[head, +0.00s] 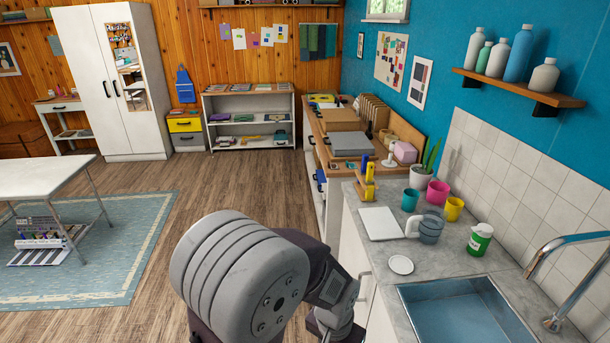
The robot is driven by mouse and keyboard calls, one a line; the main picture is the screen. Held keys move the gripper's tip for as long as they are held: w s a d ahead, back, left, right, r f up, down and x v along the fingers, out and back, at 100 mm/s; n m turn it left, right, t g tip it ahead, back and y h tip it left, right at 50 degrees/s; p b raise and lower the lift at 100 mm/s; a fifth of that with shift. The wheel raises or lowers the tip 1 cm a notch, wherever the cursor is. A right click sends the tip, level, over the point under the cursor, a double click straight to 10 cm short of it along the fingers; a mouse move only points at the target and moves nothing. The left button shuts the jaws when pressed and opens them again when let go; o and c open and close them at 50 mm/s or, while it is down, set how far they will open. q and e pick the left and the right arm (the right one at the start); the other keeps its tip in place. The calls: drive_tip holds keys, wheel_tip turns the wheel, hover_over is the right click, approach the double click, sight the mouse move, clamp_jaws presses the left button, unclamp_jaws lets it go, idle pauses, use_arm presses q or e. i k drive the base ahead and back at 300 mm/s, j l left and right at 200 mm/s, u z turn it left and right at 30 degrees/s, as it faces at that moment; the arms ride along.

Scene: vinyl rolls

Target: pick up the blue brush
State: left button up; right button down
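I cannot make out a blue brush anywhere in the head view. Part of one of my arms fills the bottom middle, with its links reaching to the counter's front edge. Neither of my grippers can be seen.
A white table (45,177) stands left; open floor lies between.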

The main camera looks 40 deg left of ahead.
sight(363, 170)
drive_tip(key=u, duration=0.85)
drive_tip(key=z, duration=1.3)
drive_tip(key=u, duration=1.3)
drive_tip(key=j+u, duration=0.25)
drive_tip(key=j, duration=0.2)
drive_tip(key=i+j+u, duration=0.15)
drive_tip(key=j+u, duration=0.2)
drive_tip(key=i+j+u, duration=0.15)
drive_tip(key=u, duration=0.2)
drive_tip(key=i+j+u, duration=0.3)
drive_tip(key=i+l+z, duration=0.15)
drive_tip(key=i+z, duration=0.3)
drive_tip(key=i, duration=0.25)
drive_tip(key=i+z, duration=0.5)
drive_tip(key=i, duration=0.25)
drive_tip(key=k+j, duration=0.05)
drive_tip(key=j, duration=0.05)
